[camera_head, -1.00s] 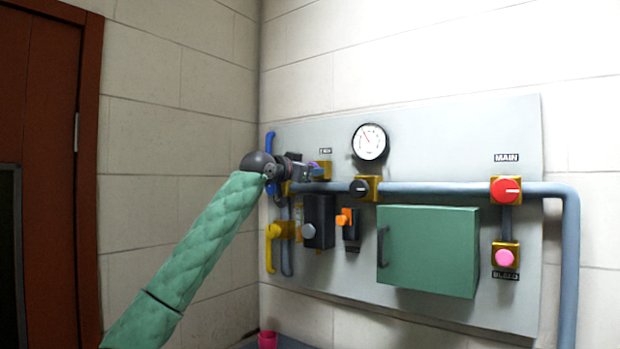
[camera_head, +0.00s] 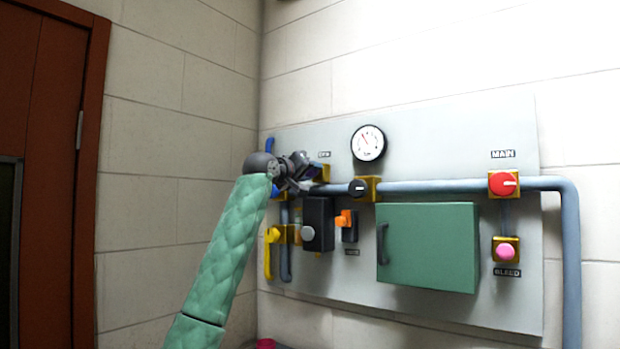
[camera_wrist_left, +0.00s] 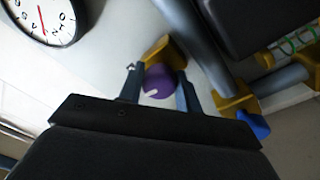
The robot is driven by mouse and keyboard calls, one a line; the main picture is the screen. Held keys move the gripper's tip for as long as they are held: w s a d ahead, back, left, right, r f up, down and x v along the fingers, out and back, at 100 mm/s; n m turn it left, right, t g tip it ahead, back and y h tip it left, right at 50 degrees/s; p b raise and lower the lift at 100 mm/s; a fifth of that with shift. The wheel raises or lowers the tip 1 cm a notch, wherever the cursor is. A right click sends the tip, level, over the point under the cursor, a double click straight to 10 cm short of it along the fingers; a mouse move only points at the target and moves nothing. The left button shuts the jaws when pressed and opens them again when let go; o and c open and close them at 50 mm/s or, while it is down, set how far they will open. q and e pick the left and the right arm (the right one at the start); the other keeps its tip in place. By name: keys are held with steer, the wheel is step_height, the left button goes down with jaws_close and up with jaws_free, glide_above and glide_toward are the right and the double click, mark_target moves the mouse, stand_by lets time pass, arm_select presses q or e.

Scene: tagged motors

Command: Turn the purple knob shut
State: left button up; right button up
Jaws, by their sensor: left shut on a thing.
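The purple knob (camera_wrist_left: 159,82) sits on a brass-coloured block (camera_wrist_left: 160,50) on the panel. In the left wrist view my left gripper (camera_wrist_left: 160,84) has one finger on each side of the knob and is shut on it. A pale mark shows on the knob's face. In the head view my left gripper (camera_head: 306,174) is at the panel's upper left and covers most of the knob; the block (camera_head: 322,173) shows beside it. My right gripper is in neither view.
Close around are a black knob (camera_head: 358,188), a gauge (camera_head: 369,143), a blue handle (camera_head: 270,143), a yellow handle (camera_head: 270,250) and an orange switch (camera_head: 345,218). A green box (camera_head: 428,247) stands out from the panel (camera_head: 450,130). A red knob (camera_head: 503,184) and pink button (camera_head: 505,252) are at right.

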arm_select(q)
steer(key=shift+r+n, duration=0.15)
steer(key=shift+n, duration=0.65)
steer(key=shift+a+b, duration=0.1)
steer(key=shift+b, duration=0.2)
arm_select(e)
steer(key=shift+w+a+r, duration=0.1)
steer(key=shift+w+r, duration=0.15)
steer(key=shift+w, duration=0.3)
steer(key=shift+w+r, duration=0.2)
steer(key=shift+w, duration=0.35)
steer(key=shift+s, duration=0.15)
arm_select(q)
steer(key=o, duration=0.6)
steer(key=shift+c, duration=0.2)
steer(key=o, duration=0.4)
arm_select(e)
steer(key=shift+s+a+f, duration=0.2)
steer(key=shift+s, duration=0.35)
